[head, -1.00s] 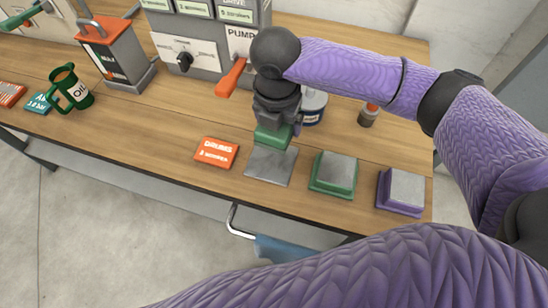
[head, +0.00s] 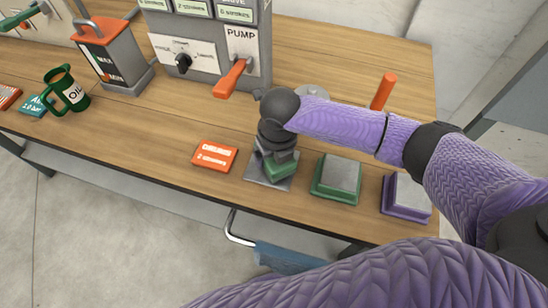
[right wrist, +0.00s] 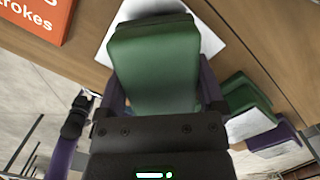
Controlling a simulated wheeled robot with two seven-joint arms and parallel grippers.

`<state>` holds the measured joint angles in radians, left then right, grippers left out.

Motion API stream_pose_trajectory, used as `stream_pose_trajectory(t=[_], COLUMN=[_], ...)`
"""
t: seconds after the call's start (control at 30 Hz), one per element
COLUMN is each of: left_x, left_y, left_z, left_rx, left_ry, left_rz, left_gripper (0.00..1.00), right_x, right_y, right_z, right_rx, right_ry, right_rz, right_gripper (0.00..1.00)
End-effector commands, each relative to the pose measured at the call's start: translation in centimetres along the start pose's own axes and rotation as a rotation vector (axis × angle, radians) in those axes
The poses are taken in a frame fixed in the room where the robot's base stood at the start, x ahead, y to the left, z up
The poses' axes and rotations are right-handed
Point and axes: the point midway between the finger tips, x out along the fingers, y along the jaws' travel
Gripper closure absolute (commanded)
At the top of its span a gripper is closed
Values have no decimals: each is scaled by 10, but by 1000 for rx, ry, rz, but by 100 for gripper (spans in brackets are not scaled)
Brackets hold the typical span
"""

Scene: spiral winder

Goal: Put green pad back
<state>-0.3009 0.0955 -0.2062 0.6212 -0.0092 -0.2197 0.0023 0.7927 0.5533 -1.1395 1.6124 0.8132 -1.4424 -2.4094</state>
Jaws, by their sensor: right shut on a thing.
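The green pad (head: 281,169) is held in my right gripper (head: 276,152), low over the grey square plate (head: 256,176) near the table's front edge. In the right wrist view, the green pad (right wrist: 155,65) sits between my purple fingers, with the pale plate (right wrist: 208,38) behind it. I cannot tell whether the pad touches the plate. Right of the plate are a green block with a grey top (head: 336,178) and a purple block with a grey top (head: 406,195). My left gripper is not in view.
An orange card (head: 214,157) lies just left of the plate. A grey machine with an orange pump lever (head: 233,78) stands behind. An upright orange handle (head: 383,92) is at the back right. A green oil mug (head: 68,90) stands at left.

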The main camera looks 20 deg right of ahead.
Motion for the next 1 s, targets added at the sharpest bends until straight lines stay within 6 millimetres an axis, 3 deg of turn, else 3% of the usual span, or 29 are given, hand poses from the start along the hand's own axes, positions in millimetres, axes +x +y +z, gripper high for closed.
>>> stream_pose_trajectory(t=[0.07,0.37,0.4,0.43,0.73,1.0], left_x=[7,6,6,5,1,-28], left_y=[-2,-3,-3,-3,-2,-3], left_z=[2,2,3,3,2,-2], left_rx=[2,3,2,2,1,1], left_ry=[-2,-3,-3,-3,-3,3], left_rz=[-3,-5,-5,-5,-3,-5], left_gripper=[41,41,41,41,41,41], right_x=[15,16,15,15,6,-70], right_y=[0,0,0,0,0,0], right_z=[-2,-2,-2,-2,-1,0], right_rx=[0,0,0,0,0,0], right_ry=[3,1,1,1,-2,-4], right_rz=[1,0,0,0,1,0], right_gripper=[67,67,6,0,0,0])
